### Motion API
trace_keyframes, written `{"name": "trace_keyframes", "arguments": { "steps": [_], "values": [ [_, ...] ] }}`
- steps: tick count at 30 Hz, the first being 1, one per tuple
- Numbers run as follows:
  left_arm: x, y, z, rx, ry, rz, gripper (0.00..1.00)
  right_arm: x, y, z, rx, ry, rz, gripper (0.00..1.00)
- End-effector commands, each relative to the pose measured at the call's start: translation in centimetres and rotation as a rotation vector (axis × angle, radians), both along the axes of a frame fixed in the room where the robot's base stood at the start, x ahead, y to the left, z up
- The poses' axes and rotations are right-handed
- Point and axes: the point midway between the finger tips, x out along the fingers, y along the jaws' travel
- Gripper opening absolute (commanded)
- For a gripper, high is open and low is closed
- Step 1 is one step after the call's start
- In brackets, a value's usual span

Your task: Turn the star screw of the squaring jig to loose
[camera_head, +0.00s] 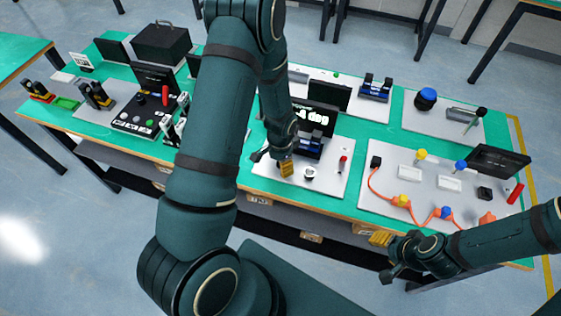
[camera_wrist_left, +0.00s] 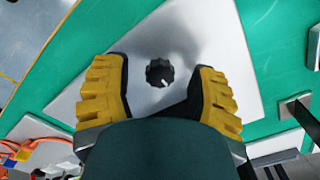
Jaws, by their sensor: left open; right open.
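In the left wrist view a black star screw (camera_wrist_left: 160,73), a lobed round knob with a small pale mark, stands on a pale grey plate (camera_wrist_left: 200,32). My left gripper (camera_wrist_left: 162,80) is open, its yellow-padded fingers on either side of the screw. A gap shows on both sides, and it holds nothing. The height above the screw cannot be told. In the head view my left gripper (camera_head: 276,160) is low over the middle plate (camera_head: 325,186), partly hidden by its own arm. I cannot clearly pick out the star screw there. My right gripper (camera_head: 388,254) is open and empty by the front edge.
A right-hand board (camera_head: 428,212) carries an orange cable and coloured plugs. A red-handled part (camera_head: 343,162) and a small pale cylinder (camera_head: 308,173) stand near my left gripper. A black display (camera_head: 316,117) is behind. Bare green tabletop (camera_head: 352,190) separates the plates.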

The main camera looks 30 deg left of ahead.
Motion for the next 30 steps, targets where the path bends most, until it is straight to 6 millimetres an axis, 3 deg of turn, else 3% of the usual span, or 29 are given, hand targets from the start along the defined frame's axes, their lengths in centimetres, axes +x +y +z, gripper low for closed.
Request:
{"name": "trace_keyframes", "arguments": {
  "steps": [3, 8, 9, 20, 30],
  "values": [
    [0.0, 0.0, 0.0, 0.0, 0.0, 0.0, 0.6, 0.0, 0.0, 0.0, 0.0, 0.0, 0.0, 0.51],
    [0.0, 0.0, 0.0, 0.0, 0.0, 0.0, 0.04, 0.0, 0.0, 0.0, 0.0, 0.0, 0.0, 0.51],
    [0.0, 0.0, 0.0, 0.0, 0.0, 0.0, 0.0, 0.0, 0.0, 0.0, 0.0, 0.0, 0.0, 0.51],
    [0.0, 0.0, 0.0, 0.0, 0.0, 0.036, 0.0, 0.0, 0.0, -0.2, 0.0, 0.0, 0.0, 0.51],
    [0.1, 0.0, 0.0, 0.0, -0.001, 0.251, 0.0, 0.0, 0.1, -1.2, -0.002, 0.0, 0.0, 0.51]
  ]
}}
